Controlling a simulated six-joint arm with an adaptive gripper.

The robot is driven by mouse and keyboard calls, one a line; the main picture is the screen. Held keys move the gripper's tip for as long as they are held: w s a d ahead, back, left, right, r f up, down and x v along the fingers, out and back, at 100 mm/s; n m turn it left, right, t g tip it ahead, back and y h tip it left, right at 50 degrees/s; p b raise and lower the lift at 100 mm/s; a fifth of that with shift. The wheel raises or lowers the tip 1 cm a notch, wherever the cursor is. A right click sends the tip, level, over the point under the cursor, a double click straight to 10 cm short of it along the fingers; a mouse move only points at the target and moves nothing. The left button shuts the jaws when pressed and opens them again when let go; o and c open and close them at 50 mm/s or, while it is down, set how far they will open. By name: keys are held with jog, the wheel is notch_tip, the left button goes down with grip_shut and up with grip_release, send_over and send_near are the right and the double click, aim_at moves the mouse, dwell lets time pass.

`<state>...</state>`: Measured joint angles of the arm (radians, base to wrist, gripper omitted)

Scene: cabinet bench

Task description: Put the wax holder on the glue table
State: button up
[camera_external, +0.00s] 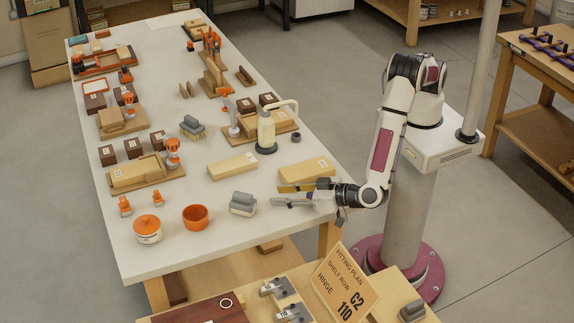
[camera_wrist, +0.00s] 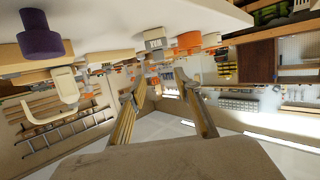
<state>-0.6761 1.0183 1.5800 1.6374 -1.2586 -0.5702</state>
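I cannot tell if that table is the glue table. My gripper (camera_external: 276,201) reaches in from the right over the table's near right edge, close to the grey block but apart from it. In the wrist view my gripper (camera_wrist: 160,80) has its two fingers apart with nothing held between them.
Wooden blocks (camera_external: 232,166) and a pale bottle with a curved spout (camera_external: 266,130) stand near my arm. Several orange-topped tools and dark boxes fill the table farther back. A sign (camera_external: 345,283) stands on a lower bench in front.

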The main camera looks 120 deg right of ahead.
jog(key=w+a+r+n+t+y, duration=0.1)
jog(key=w+r+y, duration=0.25)
jog(key=r, duration=0.45)
jog(key=w+r+n+t+y, duration=0.1)
jog(key=w+r+t+y, duration=0.2)
jog(key=r, duration=0.6)
jog(key=s+r+n+g+y, duration=0.2)
jog(key=s+r+n+y, duration=0.2)
jog(key=s+r+y, duration=0.5)
jog(key=s+d+r+n+g+h, duration=0.1)
jog(key=s+d+r, duration=0.15)
jog(key=s, duration=0.45)
jog(key=s+d+r+n+g+h, duration=0.15)
jog(key=s+d, duration=0.25)
jog(key=s, duration=0.4)
jog(key=s+d+f+g+h, duration=0.1)
jog(key=s+d+f, duration=0.1)
jog(key=s+d, duration=0.2)
jog(key=s+d+f+g, duration=0.2)
jog(key=s+d, duration=0.1)
jog(key=s, duration=0.7)
jog(key=s+d+f+g+h, duration=0.1)
jog(key=s+d+f, duration=0.2)
jog(key=s, duration=0.5)
jog(key=shift+d+h, duration=0.3)
jog(key=shift+d, duration=0.55)
